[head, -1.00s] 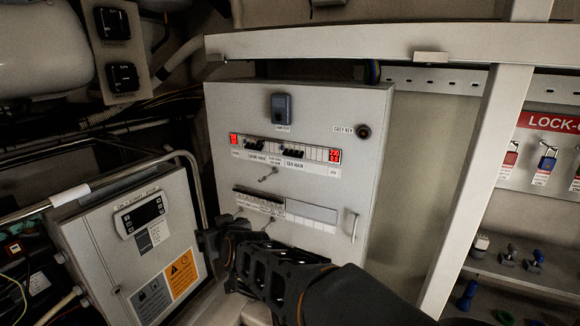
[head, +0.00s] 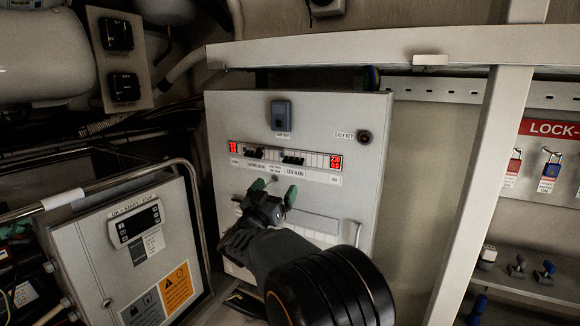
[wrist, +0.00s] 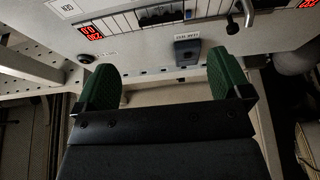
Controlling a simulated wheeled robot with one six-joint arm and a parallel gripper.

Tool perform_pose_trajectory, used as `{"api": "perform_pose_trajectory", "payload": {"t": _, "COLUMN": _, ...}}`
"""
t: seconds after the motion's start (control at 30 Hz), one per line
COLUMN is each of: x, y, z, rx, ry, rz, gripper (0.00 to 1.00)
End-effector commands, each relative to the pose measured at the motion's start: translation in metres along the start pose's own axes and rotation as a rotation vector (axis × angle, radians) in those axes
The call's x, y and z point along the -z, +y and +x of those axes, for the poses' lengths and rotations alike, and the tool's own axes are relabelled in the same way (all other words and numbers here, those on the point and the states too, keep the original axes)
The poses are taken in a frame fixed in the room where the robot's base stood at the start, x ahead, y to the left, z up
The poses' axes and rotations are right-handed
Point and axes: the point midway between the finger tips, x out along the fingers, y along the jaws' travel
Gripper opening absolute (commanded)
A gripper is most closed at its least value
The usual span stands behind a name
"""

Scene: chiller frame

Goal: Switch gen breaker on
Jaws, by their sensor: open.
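The gen breaker (head: 293,160) is a black switch group above the "GEN MAIN" label, on the strip of the grey cabinet (head: 229,112). A black switch group also shows at the top of the wrist view (wrist: 160,15). I cannot tell its lever position. My gripper (head: 274,190) is open and empty, its green-padded fingertips just below the strip, left of and below the gen breaker. In the wrist view my gripper (wrist: 168,85) has its two green pads wide apart. A small lever (wrist: 235,22) shows beyond the right pad.
The shore main switches (head: 255,154) sit left of the gen breaker. Red displays (head: 335,162) mark the strip's ends. A grey-blue box (head: 282,115) and a black key switch (head: 364,136) are above. A pale beam (head: 330,46) crosses overhead. A control box (head: 140,240) stands left.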

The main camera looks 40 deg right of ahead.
Motion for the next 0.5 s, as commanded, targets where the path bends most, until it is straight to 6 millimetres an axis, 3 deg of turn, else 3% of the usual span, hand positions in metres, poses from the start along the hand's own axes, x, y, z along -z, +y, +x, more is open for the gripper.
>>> {"api": "perform_pose_trajectory", "payload": {"t": 0.2, "x": 0.001, "y": 0.001, "z": 0.045, "rx": -0.002, "ry": -0.001, "rz": -0.001, "gripper": 0.96}}
{"api": "perform_pose_trajectory", "payload": {"t": 0.5, "x": 0.001, "y": 0.0, "z": 0.086, "rx": 0.002, "ry": 0.0, "rz": 0.001, "gripper": 0.96}}
